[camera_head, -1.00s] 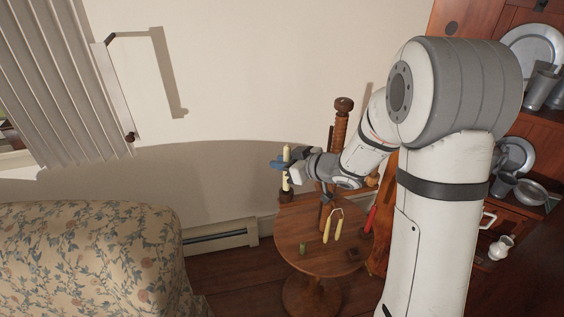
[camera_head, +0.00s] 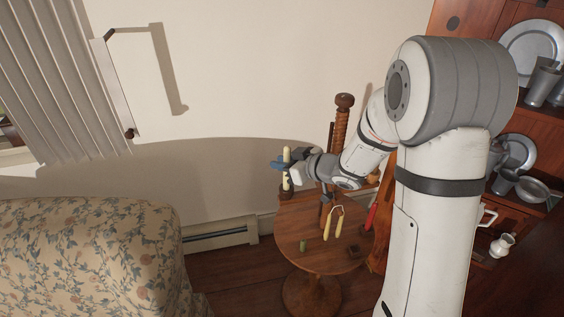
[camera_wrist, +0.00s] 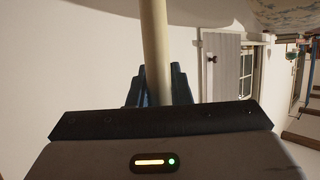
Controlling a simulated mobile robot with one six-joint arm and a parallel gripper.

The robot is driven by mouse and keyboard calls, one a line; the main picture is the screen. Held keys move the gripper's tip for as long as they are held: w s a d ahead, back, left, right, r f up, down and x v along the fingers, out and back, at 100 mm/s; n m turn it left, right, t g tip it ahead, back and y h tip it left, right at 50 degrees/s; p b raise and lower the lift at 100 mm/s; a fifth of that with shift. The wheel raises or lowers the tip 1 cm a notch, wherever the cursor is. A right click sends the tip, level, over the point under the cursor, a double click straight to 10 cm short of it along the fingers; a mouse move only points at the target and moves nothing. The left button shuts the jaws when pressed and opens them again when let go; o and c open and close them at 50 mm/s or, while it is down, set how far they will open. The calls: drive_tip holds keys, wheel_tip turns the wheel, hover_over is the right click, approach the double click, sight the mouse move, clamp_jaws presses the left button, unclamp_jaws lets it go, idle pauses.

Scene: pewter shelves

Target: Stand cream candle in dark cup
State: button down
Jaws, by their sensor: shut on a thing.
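The cream candle (camera_head: 285,184) is upright at the far left edge of the round wooden table. My gripper (camera_head: 281,165) is shut on it around its middle, with blue fingers on both sides. In the wrist view the candle (camera_wrist: 154,38) rises between the fingers (camera_wrist: 158,86) and runs out of the top of the picture. The dark cup (camera_head: 286,195) stands on the table directly below the candle. The candle's lower end meets the cup's mouth in the head view; I cannot tell how deep it sits.
On the round table (camera_head: 296,226) are a small green piece (camera_head: 304,246), a yellow pair joined by a loop (camera_head: 333,222) and a red stick (camera_head: 371,216). A turned wooden post (camera_head: 341,130) rises behind. A flowered sofa (camera_head: 90,260) is at left, pewter shelves at right.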

drive_tip(key=shift+f+b, duration=0.4)
drive_tip(key=shift+f, duration=0.35)
idle(0.6)
drive_tip(key=c, duration=1.3)
unclamp_jaws()
drive_tip(key=shift+o, duration=0.2)
drive_tip(key=v, duration=0.8)
drive_tip(key=shift+p, duration=0.45)
